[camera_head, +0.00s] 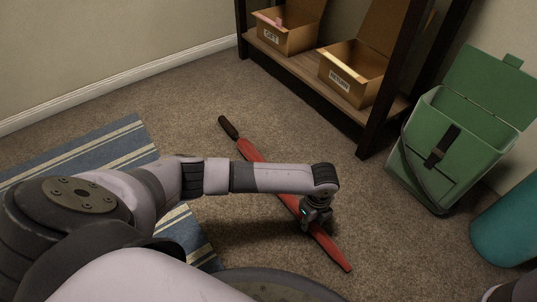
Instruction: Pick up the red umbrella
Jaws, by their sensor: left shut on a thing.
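The red umbrella (252,152) lies slantwise on the brown carpet in the head view, folded, its dark handle (228,127) toward the upper left and its red tip end toward the lower right. My left arm crosses over its middle and hides part of it. My left gripper (314,225) points down at the umbrella's lower part and is shut on it. The fingertips are mostly hidden. The umbrella looks to be at or close to the floor; I cannot tell if there is a gap under it. My right gripper is not in view.
A dark shelf (290,76) at the back holds two open cardboard boxes, labelled GIFT (286,38) and RETURN (352,72). An open green bin (440,165) and a teal cylinder (508,228) stand at the right. A striped rug (85,150) lies at the left.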

